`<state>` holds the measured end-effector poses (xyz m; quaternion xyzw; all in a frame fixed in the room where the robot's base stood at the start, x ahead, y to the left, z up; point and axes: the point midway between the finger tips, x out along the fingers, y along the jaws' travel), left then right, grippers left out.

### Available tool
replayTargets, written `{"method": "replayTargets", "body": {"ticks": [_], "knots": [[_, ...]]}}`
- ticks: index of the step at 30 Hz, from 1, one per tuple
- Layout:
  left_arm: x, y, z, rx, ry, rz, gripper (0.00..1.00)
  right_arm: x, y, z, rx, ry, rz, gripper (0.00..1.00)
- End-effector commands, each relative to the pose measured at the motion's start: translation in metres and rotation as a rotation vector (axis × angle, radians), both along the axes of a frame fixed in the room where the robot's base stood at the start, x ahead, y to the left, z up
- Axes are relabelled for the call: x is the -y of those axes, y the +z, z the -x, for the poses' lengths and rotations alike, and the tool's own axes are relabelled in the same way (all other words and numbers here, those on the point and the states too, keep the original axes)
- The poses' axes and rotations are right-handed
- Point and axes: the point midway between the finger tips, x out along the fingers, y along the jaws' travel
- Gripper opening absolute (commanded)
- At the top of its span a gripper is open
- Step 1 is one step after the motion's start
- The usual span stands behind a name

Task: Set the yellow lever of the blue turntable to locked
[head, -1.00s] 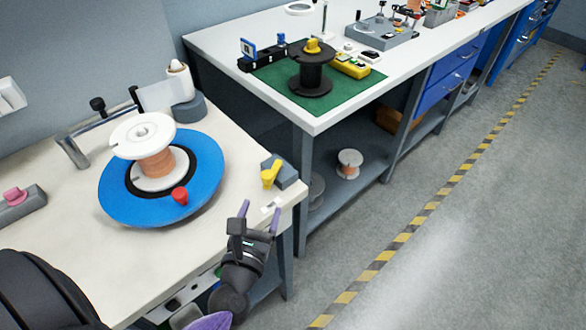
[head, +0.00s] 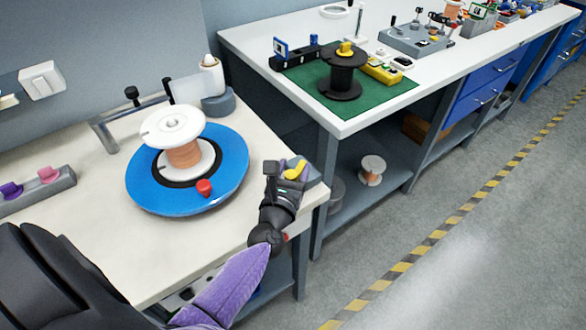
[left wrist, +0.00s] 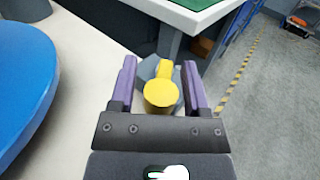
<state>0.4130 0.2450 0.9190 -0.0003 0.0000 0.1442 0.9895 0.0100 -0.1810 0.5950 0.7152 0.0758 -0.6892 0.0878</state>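The blue turntable (head: 226,188) lies on the left white table, with a spool of copper-coloured wire (head: 183,153) on it and a red knob (head: 204,187) near its front edge. It also shows at the left of the left wrist view (left wrist: 22,85). The yellow lever (head: 294,171) stands on a grey block (head: 314,174) at the table's right corner. In the left wrist view the lever (left wrist: 161,92) points towards the camera. My left gripper (left wrist: 158,66) is open, with purple fingers on either side of the lever and visible gaps. My right gripper is not in view.
Behind the turntable are a metal bar with black knobs (head: 132,95) and a white roll on a grey stand (head: 217,103). A second table (head: 350,122) bears a green mat (head: 388,101) and a black spool (head: 343,73). Open floor lies to the right.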

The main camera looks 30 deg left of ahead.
Motion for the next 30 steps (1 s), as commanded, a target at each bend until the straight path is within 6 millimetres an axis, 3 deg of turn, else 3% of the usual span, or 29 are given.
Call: {"method": "replayTargets", "body": {"ticks": [1,8,30], "knots": [[0.0,0.0,0.0001,0.0,0.0,0.0,0.47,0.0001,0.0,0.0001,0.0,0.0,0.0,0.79],[0.0002,-0.0001,0.0002,0.0,0.0,-0.001,0.0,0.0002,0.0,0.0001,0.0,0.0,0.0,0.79],[0.0003,-0.0002,0.0003,0.0,-0.001,-0.001,0.0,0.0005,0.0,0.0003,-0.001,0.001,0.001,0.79]]}}
